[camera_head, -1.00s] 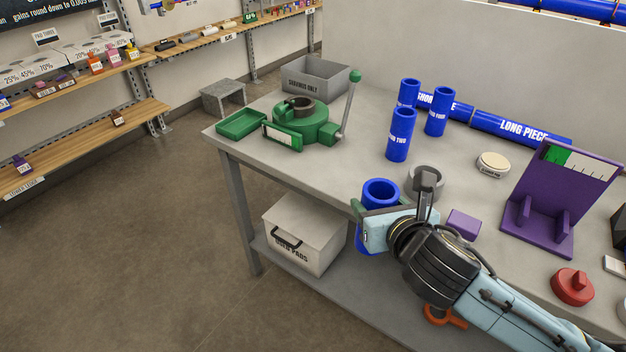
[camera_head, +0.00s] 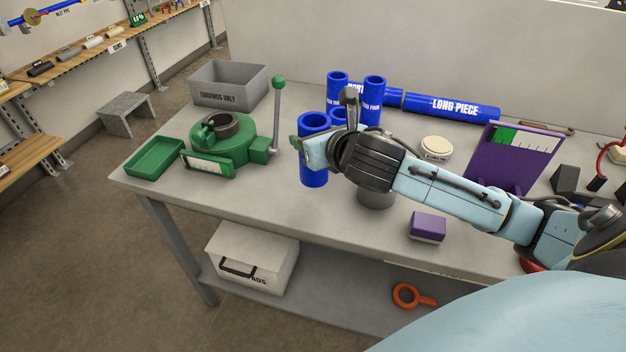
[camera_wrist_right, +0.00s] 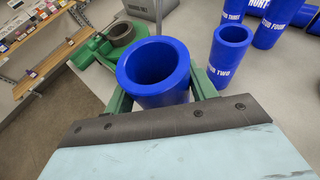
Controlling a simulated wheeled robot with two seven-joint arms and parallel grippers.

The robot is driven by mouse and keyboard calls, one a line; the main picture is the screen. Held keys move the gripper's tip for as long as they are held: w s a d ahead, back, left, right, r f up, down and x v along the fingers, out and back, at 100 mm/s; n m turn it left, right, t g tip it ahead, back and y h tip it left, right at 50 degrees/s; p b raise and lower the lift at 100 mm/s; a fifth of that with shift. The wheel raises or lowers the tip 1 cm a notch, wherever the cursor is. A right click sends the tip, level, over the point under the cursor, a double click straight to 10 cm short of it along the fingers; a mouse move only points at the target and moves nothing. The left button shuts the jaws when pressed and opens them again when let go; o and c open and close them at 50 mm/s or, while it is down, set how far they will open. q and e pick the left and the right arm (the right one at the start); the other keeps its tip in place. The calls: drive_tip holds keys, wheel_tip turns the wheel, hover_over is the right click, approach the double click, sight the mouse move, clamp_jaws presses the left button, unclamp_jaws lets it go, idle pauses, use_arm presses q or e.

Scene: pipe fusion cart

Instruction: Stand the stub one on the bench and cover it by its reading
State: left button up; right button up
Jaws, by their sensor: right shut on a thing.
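My right gripper (camera_head: 312,138) is shut around a blue pipe stub (camera_head: 314,173). The stub is upright, with its open top facing up; its label is not visible. It also shows between the green fingers in the right wrist view (camera_wrist_right: 155,68). It is over the bench (camera_head: 270,205); I cannot tell whether its base touches. Stub two (camera_wrist_right: 229,60) stands close by, with stub three (camera_wrist_right: 240,9) and stub four (camera_wrist_right: 274,25) behind it. A purple stand (camera_head: 490,160) with a green-and-white scale is at the right, partly behind my arm. My left gripper is not in view.
A green tool (camera_head: 235,145) with a lever and green tray (camera_head: 155,157) stands left of the held stub. A shavings bin (camera_head: 228,85) is behind it. The long piece (camera_head: 455,107), a cream disc (camera_head: 436,148), a grey cylinder (camera_head: 376,196) and a purple block (camera_head: 427,227) are right.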

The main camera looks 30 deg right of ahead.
wheel_tip(320, 180, down, 3)
drive_tip(key=shift+w+f+b, duration=0.15)
drive_tip(key=shift+f+b, duration=0.05)
drive_tip(key=shift+b, duration=0.1)
drive_tip(key=shift+f, duration=0.5)
wheel_tip(320, 180, down, 3)
drive_tip(key=shift+r+b, duration=0.2)
drive_tip(key=shift+b, duration=0.25)
drive_tip(key=shift+f, duration=0.3)
drive_tip(key=shift+r, duration=0.1)
drive_tip(key=o, duration=1.1)
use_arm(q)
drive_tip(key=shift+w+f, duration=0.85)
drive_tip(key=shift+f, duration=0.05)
use_arm(e)
drive_tip(key=shift+f, duration=0.2)
drive_tip(key=shift+r, duration=0.1)
